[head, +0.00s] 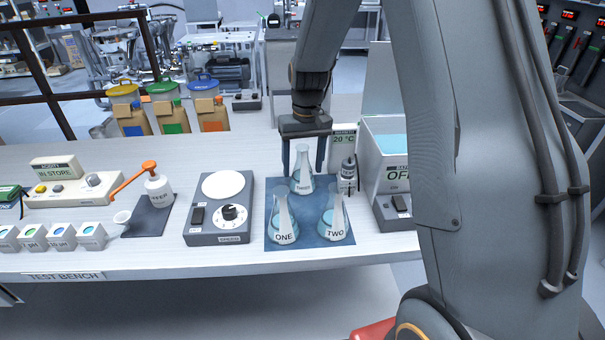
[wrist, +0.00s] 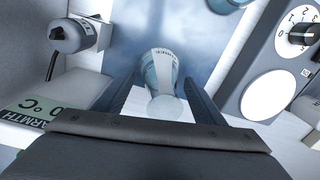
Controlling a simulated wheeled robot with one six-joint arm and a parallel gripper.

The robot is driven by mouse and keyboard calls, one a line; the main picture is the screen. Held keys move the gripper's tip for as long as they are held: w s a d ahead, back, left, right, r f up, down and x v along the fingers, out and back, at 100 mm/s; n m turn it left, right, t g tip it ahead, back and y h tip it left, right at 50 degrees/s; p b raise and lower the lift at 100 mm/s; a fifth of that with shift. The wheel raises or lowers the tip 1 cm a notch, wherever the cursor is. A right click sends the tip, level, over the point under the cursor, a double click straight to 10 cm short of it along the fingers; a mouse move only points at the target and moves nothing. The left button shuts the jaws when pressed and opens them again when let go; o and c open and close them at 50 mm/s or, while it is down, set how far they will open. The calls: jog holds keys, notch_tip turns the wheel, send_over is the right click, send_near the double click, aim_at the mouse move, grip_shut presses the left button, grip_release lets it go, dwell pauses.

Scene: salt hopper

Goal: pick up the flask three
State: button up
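Flask three (head: 302,182) is a clear conical flask with pale blue liquid, upright at the back of the blue mat (head: 309,238). Flask one (head: 283,228) and flask two (head: 333,224) stand in front of it on the same mat. My gripper (head: 304,168) points down over flask three, open, with one finger on each side of its neck. The wrist view shows flask three (wrist: 160,72) between the two spread fingers, with gaps on both sides. Its lower part is partly hidden by the neck there.
A stirrer with a white plate and knob (head: 219,222) stands left of the mat.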

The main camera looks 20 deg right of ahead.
jog(key=c, duration=1.1)
jog(key=shift+r, duration=0.1)
